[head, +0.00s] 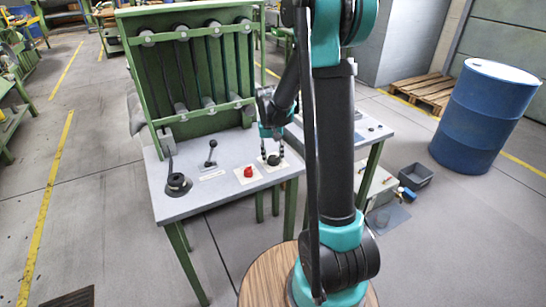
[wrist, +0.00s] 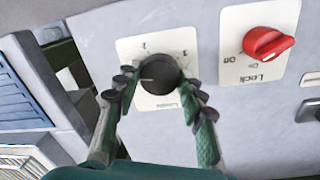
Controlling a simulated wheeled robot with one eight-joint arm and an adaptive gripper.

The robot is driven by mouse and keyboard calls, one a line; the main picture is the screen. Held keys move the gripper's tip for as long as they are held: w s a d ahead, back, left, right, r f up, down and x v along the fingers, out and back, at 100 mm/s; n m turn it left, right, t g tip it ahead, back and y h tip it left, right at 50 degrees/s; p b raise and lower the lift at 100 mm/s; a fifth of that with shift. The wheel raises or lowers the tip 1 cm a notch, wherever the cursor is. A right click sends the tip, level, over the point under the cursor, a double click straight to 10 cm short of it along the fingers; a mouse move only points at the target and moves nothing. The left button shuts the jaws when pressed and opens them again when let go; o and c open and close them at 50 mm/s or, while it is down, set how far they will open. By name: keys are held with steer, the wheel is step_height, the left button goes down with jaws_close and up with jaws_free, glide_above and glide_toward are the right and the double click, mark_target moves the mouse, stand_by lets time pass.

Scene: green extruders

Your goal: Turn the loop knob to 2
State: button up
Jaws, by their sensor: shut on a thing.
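The loop knob is a round black knob (wrist: 160,74) on a white label plate (wrist: 130,47) in the wrist view. A pale pointer line on it points left. Small marks show on the plate above the knob, and a word, too small to read surely, is below it. My gripper (wrist: 158,84) has a green, dark-tipped finger on either side of the knob and is shut on it. In the head view my gripper (head: 272,150) reaches down onto the same black knob (head: 273,160) at the right of the grey panel top.
A red lock knob (wrist: 267,43) sits on its own plate to the right; it also shows in the head view (head: 248,172). A black lever (head: 211,152) and a round black base (head: 177,184) stand further left on the panel. A green frame (head: 195,70) rises behind.

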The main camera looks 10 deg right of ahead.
mark_target(272, 157)
steer(key=m, duration=0.5)
steer(key=shift+m, duration=0.3)
steer(key=m, duration=0.5)
steer(key=shift+w+m+g, duration=0.1)
steer(key=shift+m+g, duration=0.2)
steer(key=o, duration=1.2)
steer(key=shift+c, duration=0.2)
step_height(272, 157, up, 12)
steer(key=shift+w+a, duration=0.15)
steer(key=shift+w, duration=0.25)
steer(key=shift+s, duration=0.1)
